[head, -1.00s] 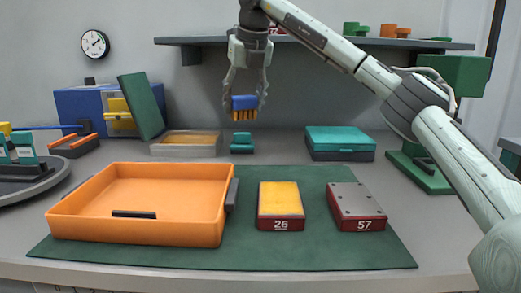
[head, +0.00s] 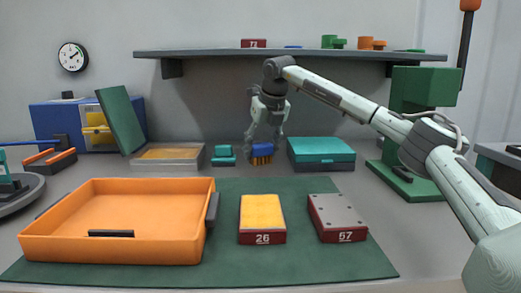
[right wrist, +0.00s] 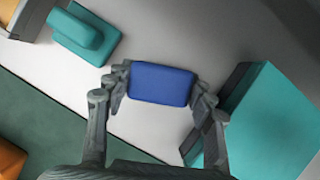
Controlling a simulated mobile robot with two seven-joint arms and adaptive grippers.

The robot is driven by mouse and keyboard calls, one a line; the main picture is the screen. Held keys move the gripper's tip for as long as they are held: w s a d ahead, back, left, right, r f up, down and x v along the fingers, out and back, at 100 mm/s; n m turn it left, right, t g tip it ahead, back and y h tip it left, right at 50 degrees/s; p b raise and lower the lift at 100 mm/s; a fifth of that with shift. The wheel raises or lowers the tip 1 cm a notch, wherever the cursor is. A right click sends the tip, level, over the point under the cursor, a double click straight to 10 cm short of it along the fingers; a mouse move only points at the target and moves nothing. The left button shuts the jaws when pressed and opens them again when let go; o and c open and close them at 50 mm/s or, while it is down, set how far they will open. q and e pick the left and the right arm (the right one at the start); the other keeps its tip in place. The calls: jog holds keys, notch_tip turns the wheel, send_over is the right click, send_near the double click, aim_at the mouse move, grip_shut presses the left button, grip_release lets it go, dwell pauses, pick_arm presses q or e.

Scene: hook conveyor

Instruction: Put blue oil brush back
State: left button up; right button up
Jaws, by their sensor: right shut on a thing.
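The blue oil brush (head: 262,149) has a blue back and orange bristles pointing down. My right gripper (head: 262,145) is shut on its blue back, reaching down from above. The brush is at or just above the grey tabletop, between a small teal block-shaped piece (head: 223,156) and a teal box (head: 321,153); I cannot tell whether the bristles touch. In the right wrist view the blue back (right wrist: 162,83) sits between the fingers, and the bristles are hidden beneath it. My left gripper is not in view.
An orange tray (head: 120,247) and two red blocks, 26 (head: 262,238) and 57 (head: 342,236), stand on the green mat (head: 310,262) in front. A grey shallow box (head: 168,167) is left of the teal piece. A shelf (head: 210,55) hangs above; a green stand (head: 404,180) is at right.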

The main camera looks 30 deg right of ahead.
jog(key=shift+f, duration=0.1)
jog(key=o, duration=1.1)
jog(key=shift+a+r, duration=0.1)
jog(key=shift+r, duration=0.35)
jog(key=v, duration=1.1)
jog(key=shift+s+r, duration=0.2)
jog(key=shift+s, duration=0.05)
